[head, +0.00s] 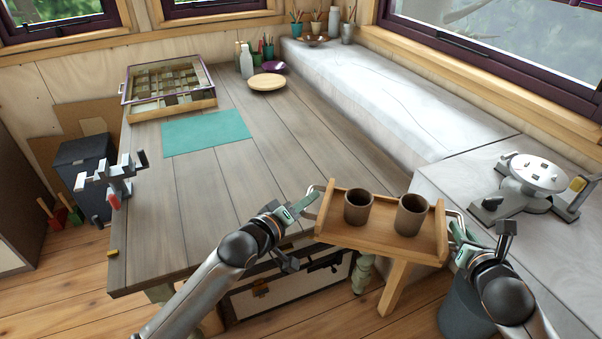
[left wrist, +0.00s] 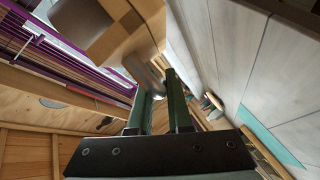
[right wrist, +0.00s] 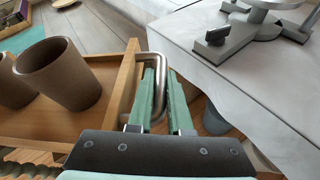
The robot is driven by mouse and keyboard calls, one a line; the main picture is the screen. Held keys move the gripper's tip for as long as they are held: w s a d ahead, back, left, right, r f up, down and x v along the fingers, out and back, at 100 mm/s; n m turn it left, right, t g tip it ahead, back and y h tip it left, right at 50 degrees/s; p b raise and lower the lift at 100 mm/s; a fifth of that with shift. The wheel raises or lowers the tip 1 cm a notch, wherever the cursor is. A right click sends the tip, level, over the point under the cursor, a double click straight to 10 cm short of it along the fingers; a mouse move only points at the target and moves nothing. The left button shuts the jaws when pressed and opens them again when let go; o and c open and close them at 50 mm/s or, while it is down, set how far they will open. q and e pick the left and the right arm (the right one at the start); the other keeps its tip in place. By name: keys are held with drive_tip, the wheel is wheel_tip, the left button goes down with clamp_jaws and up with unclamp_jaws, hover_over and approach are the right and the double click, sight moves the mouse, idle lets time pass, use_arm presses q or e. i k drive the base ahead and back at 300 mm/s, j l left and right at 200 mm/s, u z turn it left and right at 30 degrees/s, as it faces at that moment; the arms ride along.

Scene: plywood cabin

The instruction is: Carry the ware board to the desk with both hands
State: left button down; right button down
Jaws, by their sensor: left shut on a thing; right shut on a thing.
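The ware board (head: 385,233) is a wooden tray with raised sides and a metal handle at each end. Two brown cups (head: 358,207) stand upright on it; both also show in the right wrist view (right wrist: 62,75). My left gripper (head: 308,200) is shut on the left handle. My right gripper (head: 457,232) is shut on the right handle, a bent metal bar (right wrist: 158,75). The board is held near the front right edge of the plank-topped desk (head: 215,205). In the left wrist view the handle (left wrist: 150,75) is partly hidden by the fingers.
A teal mat (head: 206,132), a sectioned wooden box (head: 170,88), a round wooden disc (head: 267,82) and bottles lie toward the desk's back. A wheel-like device (head: 535,178) stands on the pale counter at right. A clamp-like grey fixture (head: 112,180) is at the desk's left edge. The desk's middle is clear.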

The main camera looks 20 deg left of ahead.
sight(217, 216)
drive_tip(key=u, duration=1.55)
drive_tip(key=i+l+u, duration=0.25)
drive_tip(key=i+l, duration=0.1)
drive_tip(key=l, duration=0.5)
drive_tip(key=i+l, duration=0.15)
drive_tip(key=l, duration=0.15)
